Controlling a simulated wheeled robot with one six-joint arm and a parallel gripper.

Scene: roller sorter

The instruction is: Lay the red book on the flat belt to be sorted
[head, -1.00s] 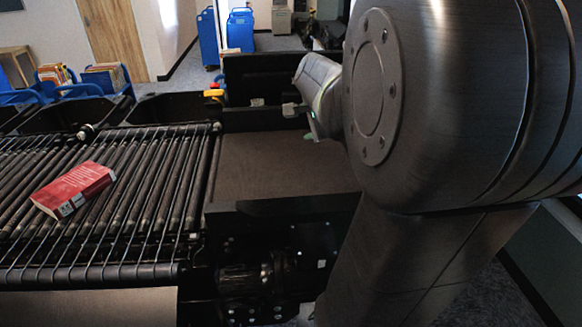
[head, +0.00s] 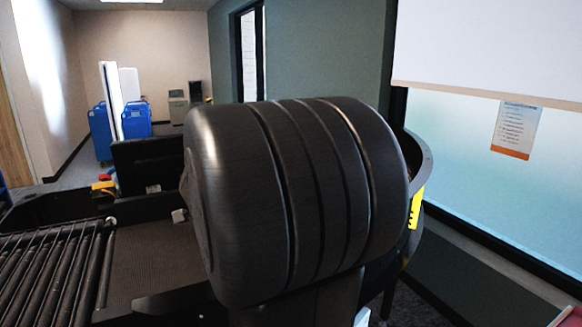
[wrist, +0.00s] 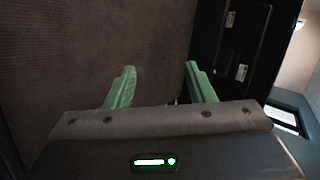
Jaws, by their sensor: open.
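The flat belt (head: 150,262) is a dark brown surface left of my arm in the head view, and my arm hides its right part. In the wrist view the belt (wrist: 70,60) fills the left and middle, with nothing on the part that shows. My gripper (wrist: 158,82) has two green fingers, apart and empty, over the belt near its dark edge. My arm hides the gripper in the head view. The red book is in neither current view. A small reddish corner (head: 569,319) shows at the lower right of the head view; I cannot tell what it is.
Black rollers (head: 45,265) lie left of the belt, bare where they show. A black side wall (wrist: 222,60) runs along the belt in the wrist view. Blue carts (head: 136,120) stand at the back left. A window wall (head: 480,170) closes the right.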

